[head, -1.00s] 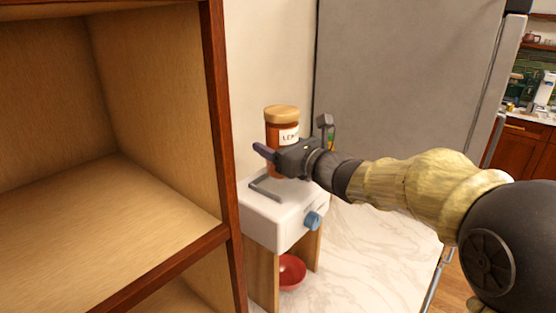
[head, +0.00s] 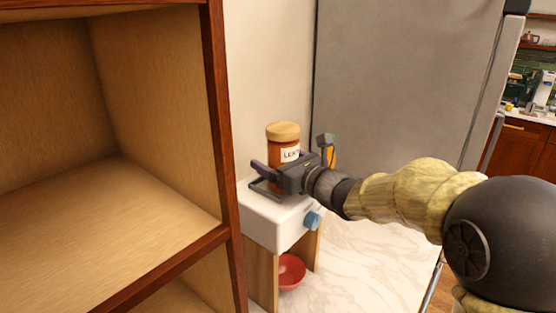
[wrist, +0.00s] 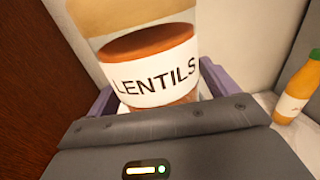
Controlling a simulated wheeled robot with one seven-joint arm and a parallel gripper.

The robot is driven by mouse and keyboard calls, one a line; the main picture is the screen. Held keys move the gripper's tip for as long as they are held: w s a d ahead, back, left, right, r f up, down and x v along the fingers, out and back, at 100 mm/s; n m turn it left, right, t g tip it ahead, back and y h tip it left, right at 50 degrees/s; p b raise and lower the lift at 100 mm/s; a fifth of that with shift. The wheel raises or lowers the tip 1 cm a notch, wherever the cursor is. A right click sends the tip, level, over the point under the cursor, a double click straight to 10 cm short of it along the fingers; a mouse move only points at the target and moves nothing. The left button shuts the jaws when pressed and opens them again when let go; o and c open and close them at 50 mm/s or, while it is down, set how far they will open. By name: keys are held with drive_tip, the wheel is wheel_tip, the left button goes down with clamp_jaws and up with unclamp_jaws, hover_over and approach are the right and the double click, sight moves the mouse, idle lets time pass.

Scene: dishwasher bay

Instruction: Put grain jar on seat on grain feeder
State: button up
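The grain jar (head: 284,157), labelled LENTILS with a tan lid, is upright at the grain feeder. My gripper (head: 278,174) is around its lower part, and the wrist view shows the jar (wrist: 152,72) between the two purple fingers, which appear closed on its sides. The grain feeder (head: 268,226) is a white box on wooden legs with a blue knob (head: 312,221). Its grey seat bracket (head: 263,189) is on the top, close under the jar. My gripper hides the jar's base, so I cannot tell whether it touches the seat.
A red bowl (head: 291,271) sits under the feeder on the marble counter (head: 365,255). A wooden shelf unit (head: 225,150) stands close on the left. A grey fridge (head: 410,80) is behind. An orange bottle (wrist: 298,88) stands on the counter at the right in the wrist view.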

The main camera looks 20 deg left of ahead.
drive_tip(key=b+v, duration=0.3)
drive_tip(key=v, duration=0.9)
